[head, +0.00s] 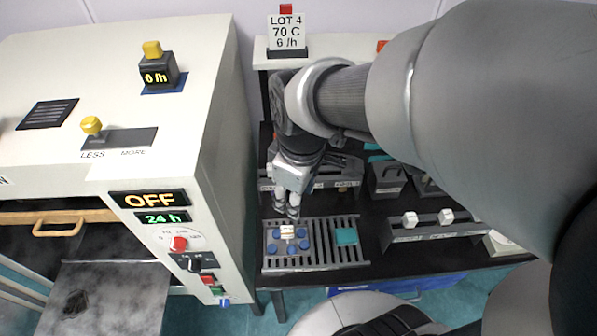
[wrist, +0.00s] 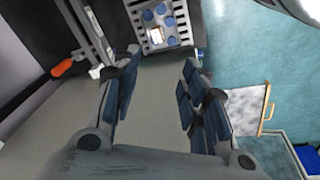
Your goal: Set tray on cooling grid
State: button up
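A small grey tray (head: 287,252) with several blue discs and a white block in its middle sits on the left part of the slatted grey cooling grid (head: 321,258). The tray also shows at the top of the wrist view (wrist: 151,38), ahead of the fingertips. My gripper (head: 287,208) points down just behind the tray, apart from it as far as I can tell. In the wrist view my gripper (wrist: 160,63) has its fingers well apart with nothing between them.
A grey rack (head: 436,232) with white cubes stands further right. The pale oven (head: 222,130) rises close on the left, its display reading OFF. A LOT 4 sign (head: 287,32) stands at the back.

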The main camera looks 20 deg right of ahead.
jog(key=s+r+m+t, duration=0.2)
jog(key=s+r+m, duration=0.4)
jog(key=s+m, duration=0.2)
jog(key=shift+s+d+r+t, duration=0.2)
jog(key=shift+s+t, duration=0.1)
jog(key=shift+s, duration=0.7)
dwell(0.4)
